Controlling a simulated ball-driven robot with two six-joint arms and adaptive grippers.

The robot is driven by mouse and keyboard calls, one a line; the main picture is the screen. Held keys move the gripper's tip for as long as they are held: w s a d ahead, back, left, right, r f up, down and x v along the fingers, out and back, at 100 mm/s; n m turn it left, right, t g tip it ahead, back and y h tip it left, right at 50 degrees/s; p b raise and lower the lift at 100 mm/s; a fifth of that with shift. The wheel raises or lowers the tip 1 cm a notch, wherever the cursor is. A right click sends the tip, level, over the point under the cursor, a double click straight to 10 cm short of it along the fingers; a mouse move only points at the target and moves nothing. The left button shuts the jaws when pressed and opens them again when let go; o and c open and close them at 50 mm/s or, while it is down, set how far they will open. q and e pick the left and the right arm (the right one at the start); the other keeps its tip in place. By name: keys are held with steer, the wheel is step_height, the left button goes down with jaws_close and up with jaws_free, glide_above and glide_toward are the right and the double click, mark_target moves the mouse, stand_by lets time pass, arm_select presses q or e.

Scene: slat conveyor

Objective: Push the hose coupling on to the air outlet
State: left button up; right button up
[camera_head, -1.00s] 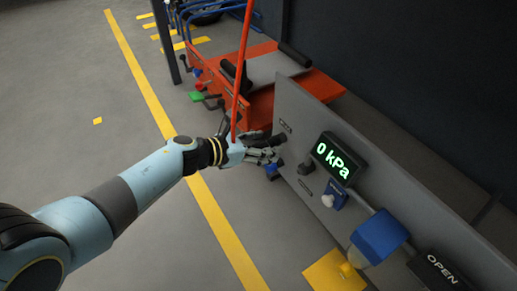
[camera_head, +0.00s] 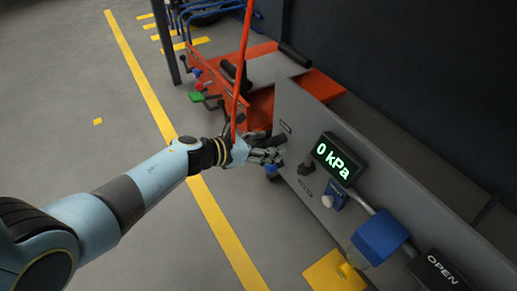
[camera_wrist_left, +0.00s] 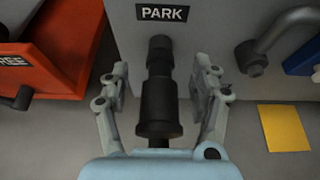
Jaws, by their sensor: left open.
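The black hose coupling (camera_wrist_left: 158,103) stands out from the grey panel under the PARK label in the left wrist view. My left gripper (camera_wrist_left: 160,90) is open, with one finger on each side of the coupling and visible gaps to both. In the head view the left gripper (camera_head: 268,158) is at the panel's left end, and the coupling there is mostly hidden by it. A dark fitting (camera_head: 306,168), which looks like the air outlet, sticks out of the panel to its right. My right gripper is not in view.
A gauge (camera_head: 339,158) reads 0 kPa. A blue-and-white valve (camera_head: 335,196), a blue box (camera_head: 380,234) and an OPEN sign (camera_head: 441,269) line the panel. A red hose (camera_head: 239,80) hangs before an orange cart (camera_head: 262,105).

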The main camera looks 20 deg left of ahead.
arm_select(q)
jaws_close()
stand_by(0.4)
steer(key=shift+s+a, duration=0.95)
steer(key=shift+s, duration=0.25)
steer(key=shift+s+a, duration=0.9)
steer(key=shift+s, duration=0.25)
